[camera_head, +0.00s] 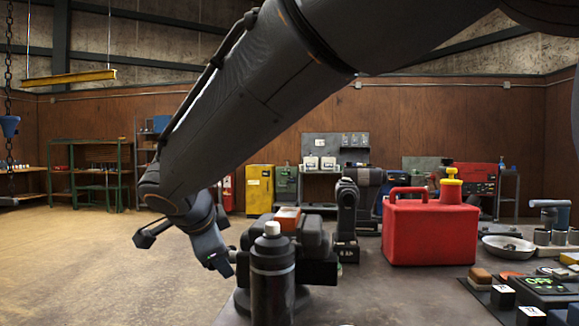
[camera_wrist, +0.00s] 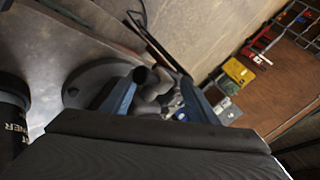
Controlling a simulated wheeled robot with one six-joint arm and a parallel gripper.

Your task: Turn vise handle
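My gripper (camera_head: 222,262) is low beside the vise's left side, pointing down. In the wrist view my gripper (camera_wrist: 160,103) has its two blue fingers spread apart. A rounded grey part (camera_wrist: 155,90), apparently the vise's screw end or handle, shows between them. Whether the fingers touch it I cannot tell. The vise's round base (camera_wrist: 85,82) lies behind the left finger. The handle is not clearly visible in the head view.
A dark bottle (camera_head: 272,280) stands close in front of the vise; it also shows in the wrist view (camera_wrist: 12,110). A red fuel can (camera_head: 430,232), a metal bowl (camera_head: 508,247) and small items crowd the bench's right side. Open floor (camera_head: 90,260) lies left.

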